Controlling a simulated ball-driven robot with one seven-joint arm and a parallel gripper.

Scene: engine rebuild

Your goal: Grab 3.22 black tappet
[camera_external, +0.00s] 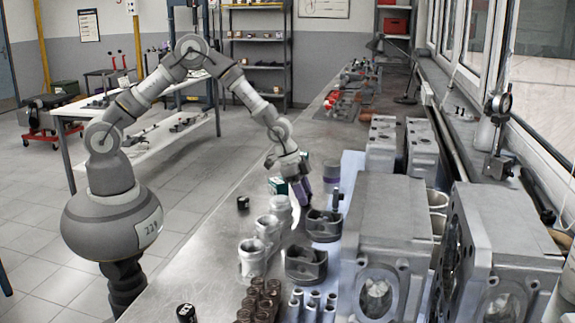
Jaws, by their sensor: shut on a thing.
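My gripper (302,192) has purple fingers and points down over the workbench, just behind the dark pistons. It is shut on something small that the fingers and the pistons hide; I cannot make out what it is. A small black cylinder (243,203), which looks like a tappet, stands alone on the bench left of my gripper. Another black cylinder (186,313) with pale markings stands at the front edge of the picture. Both are apart from my gripper. The number 3.22 cannot be read on either.
Dark pistons (306,264) and pale cylindrical parts (252,258) stand close in front of my gripper. Brown parts (262,300) crowd the front. Large grey engine blocks (398,215) fill the right. The left bench strip (190,268) is mostly clear.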

